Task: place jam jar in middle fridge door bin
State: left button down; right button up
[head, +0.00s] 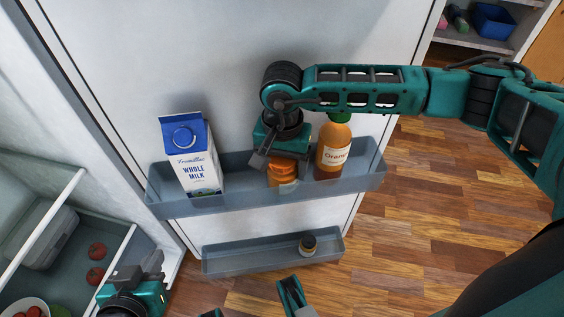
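A small orange jar (280,172), which I take for the jam jar, is at the upper of the two door bins in view (240,197), between the milk carton and the orange bottle. Its lower part is behind the bin's front wall, and I cannot tell if it rests on the floor of the bin. My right gripper (281,163) is directly over the jar with its fingers around the jar's top. Whether they press on it is not clear. My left gripper (138,287) is at the lower left, near the fridge shelves, partly cut off by the frame; its fingers are unclear.
A milk carton (190,158) stands left in the upper bin, and an orange bottle (333,150) stands close right of my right gripper. The lower bin (245,262) holds one small dark-lidded jar (308,243). Red fruit (96,276) lies inside the fridge at left. Wooden floor is clear at right.

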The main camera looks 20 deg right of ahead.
jog(key=o, duration=0.4)
notch_tip(320, 180, up, 12)
jog(key=p, duration=0.3)
jog(key=shift+r, duration=0.2)
dwell(0.3)
jog(key=shift+s, duration=0.1)
